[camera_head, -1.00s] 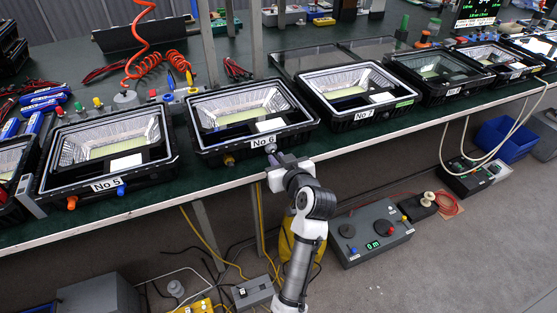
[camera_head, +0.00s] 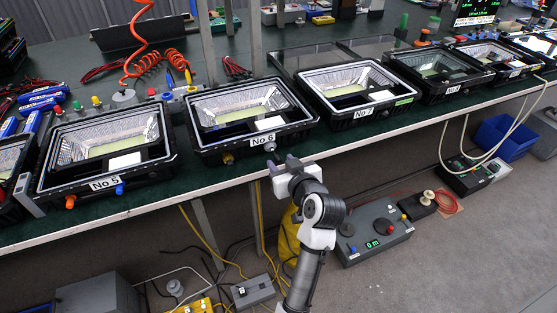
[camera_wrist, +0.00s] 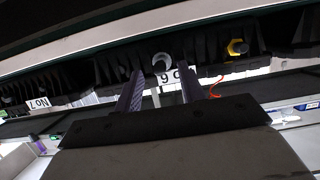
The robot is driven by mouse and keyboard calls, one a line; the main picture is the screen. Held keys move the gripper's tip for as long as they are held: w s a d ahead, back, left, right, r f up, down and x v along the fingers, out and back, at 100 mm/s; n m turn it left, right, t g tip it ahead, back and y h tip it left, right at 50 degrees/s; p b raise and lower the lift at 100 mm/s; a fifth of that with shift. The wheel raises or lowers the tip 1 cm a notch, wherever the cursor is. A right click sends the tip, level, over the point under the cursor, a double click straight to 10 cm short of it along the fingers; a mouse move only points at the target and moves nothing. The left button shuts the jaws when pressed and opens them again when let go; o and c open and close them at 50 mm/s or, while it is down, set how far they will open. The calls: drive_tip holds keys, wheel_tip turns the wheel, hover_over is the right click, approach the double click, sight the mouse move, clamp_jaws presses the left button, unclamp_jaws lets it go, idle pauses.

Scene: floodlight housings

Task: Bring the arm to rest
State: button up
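My gripper (camera_head: 284,165) is just off the table's front edge, below and in front of the housing labelled No 6 (camera_head: 247,119). In the wrist view my gripper (camera_wrist: 160,88) shows two purple-grey fingers set apart with nothing between them, so it is open. A round grey fitting (camera_wrist: 162,60) on the No 6 housing shows beyond the fingertips, apart from them. The same grey fitting (camera_head: 270,147) shows in the head view, with a brass-coloured one (camera_head: 228,158) to its left.
Housing No 5 (camera_head: 108,150) stands left and No 7 (camera_head: 358,92) right on the green table (camera_head: 205,178). Below are a grey control box (camera_head: 372,232), cables and a blue bin (camera_head: 505,138). Open floor (camera_head: 440,270) lies at the lower right.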

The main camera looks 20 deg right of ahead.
drive_tip(key=v, duration=1)
drive_tip(key=shift+s+b, duration=0.2)
drive_tip(key=shift+b, duration=0.2)
